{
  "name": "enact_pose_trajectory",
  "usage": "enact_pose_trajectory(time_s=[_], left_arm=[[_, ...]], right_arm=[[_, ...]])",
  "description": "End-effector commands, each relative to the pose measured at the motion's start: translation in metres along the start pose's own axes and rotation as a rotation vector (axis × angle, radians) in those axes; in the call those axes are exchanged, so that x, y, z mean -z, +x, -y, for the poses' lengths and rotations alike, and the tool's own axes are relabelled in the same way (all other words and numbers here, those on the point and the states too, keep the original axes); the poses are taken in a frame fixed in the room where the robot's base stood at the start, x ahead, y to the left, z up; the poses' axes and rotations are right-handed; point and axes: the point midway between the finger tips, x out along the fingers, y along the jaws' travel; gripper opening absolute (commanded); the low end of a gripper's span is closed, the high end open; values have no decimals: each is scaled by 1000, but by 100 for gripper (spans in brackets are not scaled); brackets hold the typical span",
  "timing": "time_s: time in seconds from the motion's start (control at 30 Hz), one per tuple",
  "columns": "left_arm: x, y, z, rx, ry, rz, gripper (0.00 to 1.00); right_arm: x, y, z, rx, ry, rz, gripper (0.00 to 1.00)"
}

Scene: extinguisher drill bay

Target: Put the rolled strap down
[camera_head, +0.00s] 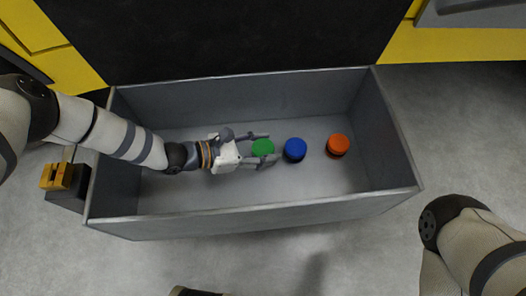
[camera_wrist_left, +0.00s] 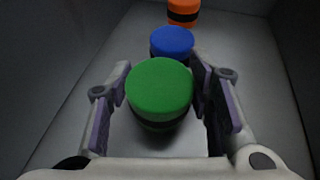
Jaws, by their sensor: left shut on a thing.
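My left gripper (camera_head: 266,148) reaches into the grey bin from the left and is shut on a green rolled strap (camera_head: 262,147). In the left wrist view the green strap (camera_wrist_left: 160,88) stands upright between the two fingers, with a dark band below its top. Whether its base touches the bin floor cannot be told. A blue rolled strap (camera_head: 295,149) stands just to the right, and an orange one (camera_head: 338,145) farther right. In the left wrist view the blue strap (camera_wrist_left: 172,41) is partly hidden behind the green one. My right gripper is out of view.
The long grey bin (camera_head: 255,222) has raised walls on all sides. Its floor is clear at the right end. A yellow and black object (camera_head: 60,176) is outside its left wall. A black panel (camera_head: 225,40) and yellow structures (camera_head: 450,45) lie beyond the bin.

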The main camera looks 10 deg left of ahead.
Motion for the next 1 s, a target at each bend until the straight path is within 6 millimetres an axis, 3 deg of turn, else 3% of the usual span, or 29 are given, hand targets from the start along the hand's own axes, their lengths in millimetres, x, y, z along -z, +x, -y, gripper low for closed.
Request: enact_pose_trajectory(time_s=[0.07,0.43,0.47,0.53,0.87,1.0], left_arm=[[16,8,0,2,-1,1,11],[19,8,0,1,0,1,11],[19,8,0,1,0,0,53],[18,7,0,1,0,0,66],[13,5,0,1,1,1,66],[11,-24,-1,-3,1,-2,66]], right_arm=[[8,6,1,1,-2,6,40],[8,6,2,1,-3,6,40],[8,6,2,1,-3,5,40],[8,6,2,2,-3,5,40],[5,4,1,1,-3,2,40],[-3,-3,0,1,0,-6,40]])
